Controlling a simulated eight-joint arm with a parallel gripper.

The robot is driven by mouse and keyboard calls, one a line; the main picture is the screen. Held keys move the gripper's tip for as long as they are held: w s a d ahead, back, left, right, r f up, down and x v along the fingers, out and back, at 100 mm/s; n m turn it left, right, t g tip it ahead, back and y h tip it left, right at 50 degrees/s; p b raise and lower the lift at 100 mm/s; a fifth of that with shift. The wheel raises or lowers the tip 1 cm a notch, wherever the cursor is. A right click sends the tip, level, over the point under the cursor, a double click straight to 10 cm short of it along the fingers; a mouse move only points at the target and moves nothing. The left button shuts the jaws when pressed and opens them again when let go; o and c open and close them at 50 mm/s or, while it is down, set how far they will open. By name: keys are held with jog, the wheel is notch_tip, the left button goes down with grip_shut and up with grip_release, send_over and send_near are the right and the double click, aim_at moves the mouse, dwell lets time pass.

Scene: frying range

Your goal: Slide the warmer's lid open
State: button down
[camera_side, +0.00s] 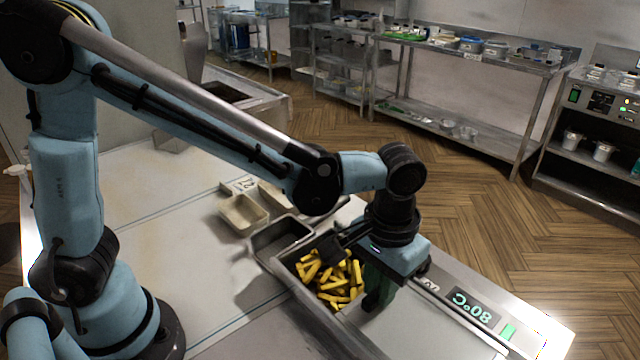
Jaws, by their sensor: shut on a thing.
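The warmer (535,330) is at the lower right, with a display reading 80°C upside down in the picture. Its well is partly uncovered, and yellow fries (338,285) show inside. A flat grey panel, which looks like the lid (405,328), lies to the right of the fries. My gripper (372,298) points down at the boundary between the fries and this panel. It is shut on a dark green upright piece that looks like the lid's handle. The wrist and jaws hide much of the contact.
An empty dark metal pan (281,237) adjoins the fries' well on the left. Small beige trays (243,214) sit behind it. The pale counter (175,205) is mostly clear. Steel shelves (455,103) stand at the back, away from the arm.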

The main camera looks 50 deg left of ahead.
jog(key=shift+d, duration=1.05)
jog(key=c, duration=1)
grip_release()
jog(key=shift+c, duration=0.2)
jog(key=shift+r, duration=0.1)
notch_tip(320, 180, up, 12)
jog(key=shift+a, duration=0.1)
